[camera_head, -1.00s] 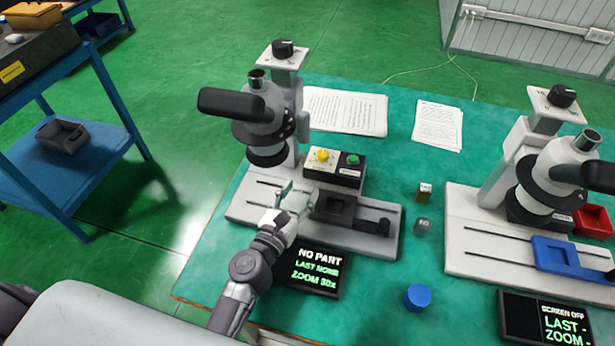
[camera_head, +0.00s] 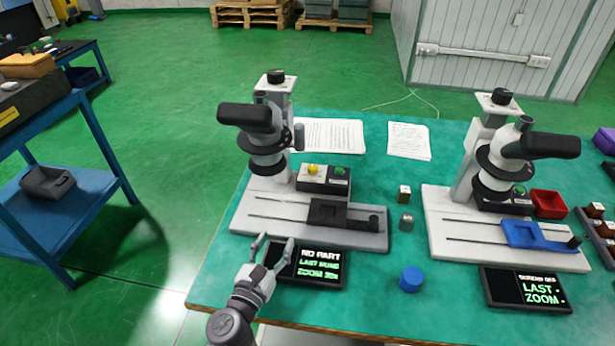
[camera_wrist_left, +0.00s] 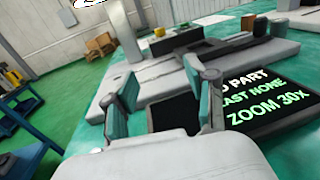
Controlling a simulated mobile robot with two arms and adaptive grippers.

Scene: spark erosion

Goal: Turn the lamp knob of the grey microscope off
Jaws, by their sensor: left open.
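The left microscope (camera_head: 262,140), with a dark grey slide (camera_head: 342,215) on its pale base (camera_head: 275,212), stands on the green table. A box (camera_head: 323,180) at its column has a yellow knob (camera_head: 312,169) and a green button (camera_head: 340,171). A black knob (camera_head: 276,76) tops the column. I cannot tell which knob is the lamp's. My left gripper (camera_head: 275,243) is open and empty, in front of the base by the display (camera_head: 310,266). In the left wrist view the open fingers (camera_wrist_left: 162,92) frame the display edge; the yellow knob (camera_wrist_left: 159,31) shows beyond. My right gripper is not visible.
A second microscope (camera_head: 512,150) with a blue slide (camera_head: 522,235) stands at the right. Papers (camera_head: 330,135) lie behind. The table's front edge is close to my left gripper.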

